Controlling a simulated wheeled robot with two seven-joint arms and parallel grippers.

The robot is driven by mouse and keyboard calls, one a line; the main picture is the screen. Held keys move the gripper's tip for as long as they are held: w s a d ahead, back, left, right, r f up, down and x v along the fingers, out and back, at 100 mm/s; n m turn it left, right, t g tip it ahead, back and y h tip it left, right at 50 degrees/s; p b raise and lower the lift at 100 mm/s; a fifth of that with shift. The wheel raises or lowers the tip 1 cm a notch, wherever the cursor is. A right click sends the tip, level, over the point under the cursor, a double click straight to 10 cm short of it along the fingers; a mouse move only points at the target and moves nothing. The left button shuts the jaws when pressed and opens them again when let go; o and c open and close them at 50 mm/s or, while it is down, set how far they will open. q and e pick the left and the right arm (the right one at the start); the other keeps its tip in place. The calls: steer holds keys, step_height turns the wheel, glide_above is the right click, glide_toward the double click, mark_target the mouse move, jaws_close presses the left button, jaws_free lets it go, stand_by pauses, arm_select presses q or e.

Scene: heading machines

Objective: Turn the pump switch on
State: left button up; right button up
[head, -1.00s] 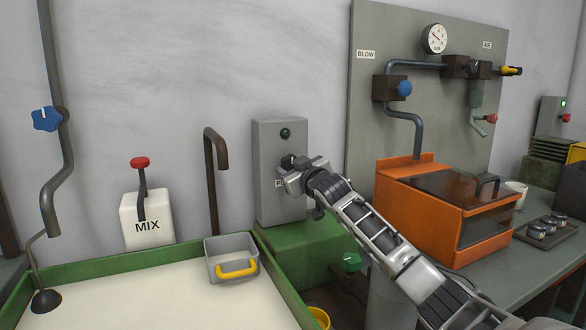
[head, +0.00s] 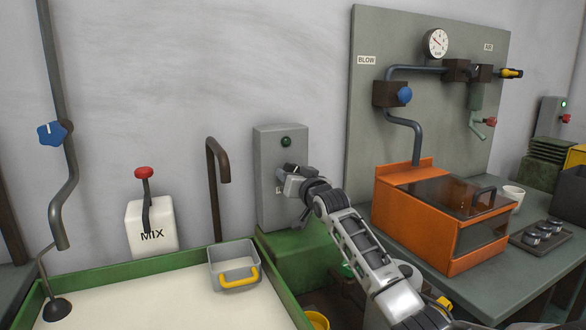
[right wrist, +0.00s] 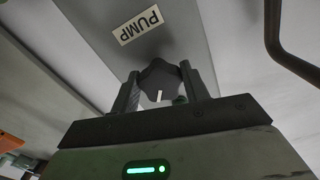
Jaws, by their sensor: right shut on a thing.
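The pump box is a grey panel (head: 268,150) on the wall with a dark green lamp (head: 286,141) near its top. Its switch is a dark rotary knob (right wrist: 160,77) with a white pointer mark, seen in the right wrist view below the PUMP label (right wrist: 139,24). My right gripper (head: 284,176) is at the front of the box and hides most of the knob in the head view. In the right wrist view, the fingers of my right gripper (right wrist: 160,88) are on either side of the knob and shut on it. My left gripper is not in view.
A green-rimmed basin (head: 120,267) with a grey, yellow-handled bin (head: 232,250) lies in front. A brown pipe (head: 213,185) rises left of the box. A white MIX box (head: 150,225) stands further left. An orange machine (head: 410,220) sits on the right bench.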

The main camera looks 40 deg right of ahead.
arm_select(q)
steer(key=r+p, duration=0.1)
steer(key=p, duration=0.3)
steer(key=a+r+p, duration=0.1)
steer(key=p, duration=0.1)
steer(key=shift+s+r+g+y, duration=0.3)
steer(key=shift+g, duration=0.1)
arm_select(e)
steer(key=m, duration=1)
steer(key=shift+a+r+m, duration=0.15)
steer(key=shift+a+m, duration=0.05)
steer(key=shift+m, duration=0.2)
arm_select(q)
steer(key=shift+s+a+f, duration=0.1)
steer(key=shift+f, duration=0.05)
arm_select(e)
steer(key=shift+m, duration=0.3)
steer(key=o, duration=1)
steer(key=v, duration=1.5)
steer(key=shift+s, duration=0.4)
